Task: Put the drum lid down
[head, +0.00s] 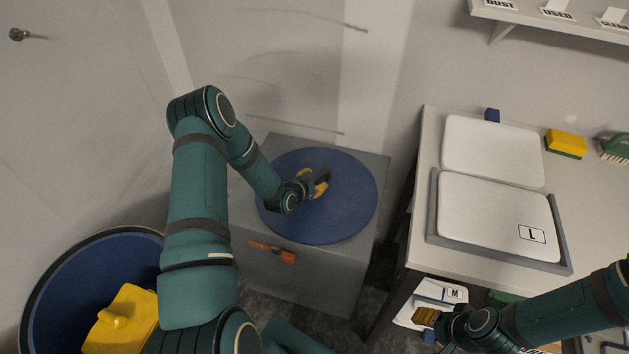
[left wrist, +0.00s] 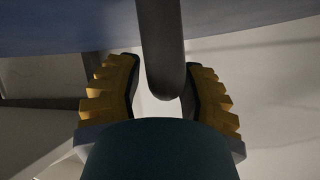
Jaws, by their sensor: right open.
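The drum lid (head: 345,215) is a round blue disc, level over the top of a grey box (head: 310,275). I cannot tell for certain whether it rests fully on the box. My left gripper (head: 314,184) is at the lid's middle, with its yellow fingers on both sides of the dark bar handle (left wrist: 162,50). In the left wrist view the fingertips (left wrist: 162,75) look close against the handle, and the blue lid (left wrist: 60,25) fills the top.
An open drum (head: 55,270) with blue inside and a yellow item (head: 122,318) stands at lower left. An orange-red latch (head: 272,252) is on the box front. A bench (head: 430,140) at right carries white pads (head: 490,205), a yellow sponge (head: 566,142) and a green brush (head: 616,147).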

